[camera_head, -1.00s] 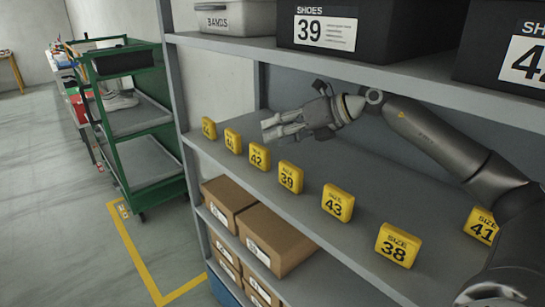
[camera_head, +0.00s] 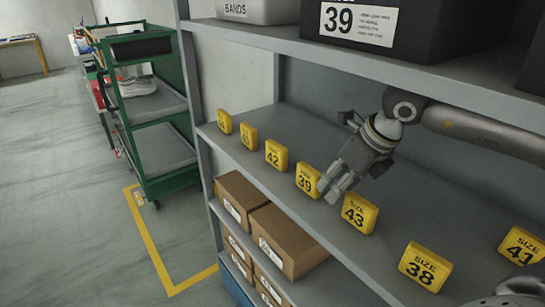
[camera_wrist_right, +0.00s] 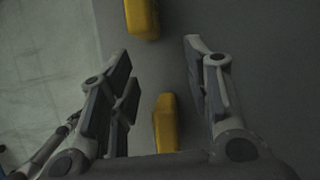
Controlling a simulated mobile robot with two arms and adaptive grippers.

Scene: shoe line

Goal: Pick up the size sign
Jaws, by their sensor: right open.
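Yellow size signs stand in a row along the front of a grey shelf. In the head view they include 42 (camera_head: 276,155), 39 (camera_head: 308,180), 43 (camera_head: 360,213), 38 (camera_head: 425,266) and 41 (camera_head: 522,245). My right gripper (camera_head: 328,192) points down at the shelf between signs 39 and 43, its fingertips by the right edge of 39. In the right wrist view the gripper (camera_wrist_right: 157,50) is open and empty. One yellow sign (camera_wrist_right: 165,122) shows low between its fingers and another (camera_wrist_right: 142,18) lies beyond the tips; their numbers are hidden. My left gripper is out of view.
Two more yellow signs (camera_head: 225,122) (camera_head: 249,136) stand at the shelf's far end. Cardboard boxes (camera_head: 285,240) sit below. A green cart (camera_head: 155,130) stands at the left. The shelf behind the signs is clear.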

